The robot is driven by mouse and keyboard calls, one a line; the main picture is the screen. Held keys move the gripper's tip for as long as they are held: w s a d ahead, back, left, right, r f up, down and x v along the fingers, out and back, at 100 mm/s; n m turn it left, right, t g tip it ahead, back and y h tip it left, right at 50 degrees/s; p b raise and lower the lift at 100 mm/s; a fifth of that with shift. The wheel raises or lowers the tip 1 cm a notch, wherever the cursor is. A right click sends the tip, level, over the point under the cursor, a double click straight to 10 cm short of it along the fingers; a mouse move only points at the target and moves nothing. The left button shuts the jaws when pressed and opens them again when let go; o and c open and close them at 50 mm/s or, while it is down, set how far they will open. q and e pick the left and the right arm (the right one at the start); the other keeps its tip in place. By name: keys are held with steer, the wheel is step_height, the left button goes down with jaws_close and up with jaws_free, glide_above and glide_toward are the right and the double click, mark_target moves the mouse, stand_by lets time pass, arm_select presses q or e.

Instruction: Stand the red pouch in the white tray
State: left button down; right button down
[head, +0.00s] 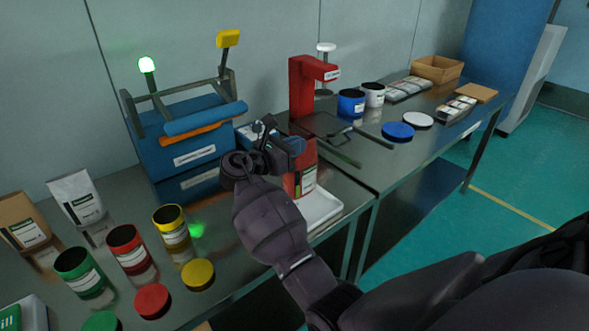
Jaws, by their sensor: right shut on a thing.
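The red pouch (306,179) with a white label is upright over the white tray (325,205) near the table's front edge. My right gripper (290,148) is shut on the pouch's upper part. The gripper and wrist hide the pouch's left side and part of the tray. I cannot tell whether the pouch's bottom touches the tray. My left gripper is not in view.
A blue sieve machine (185,149) stands behind to the left. Red, green and yellow cans with loose lids, a white pouch (77,198) and a brown pouch (24,221) are at left. A red press (302,88) stands behind the tray.

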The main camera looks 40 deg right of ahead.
step_height(320, 180, down, 6)
steer(key=shift+f+b, duration=0.1)
steer(key=shift+b, duration=0.55)
steer(key=c, duration=1.3)
jaws_free()
steer(key=shift+f, duration=0.1)
steer(key=a, duration=0.8)
steer(key=s+a, duration=0.1)
steer(key=a, duration=0.3)
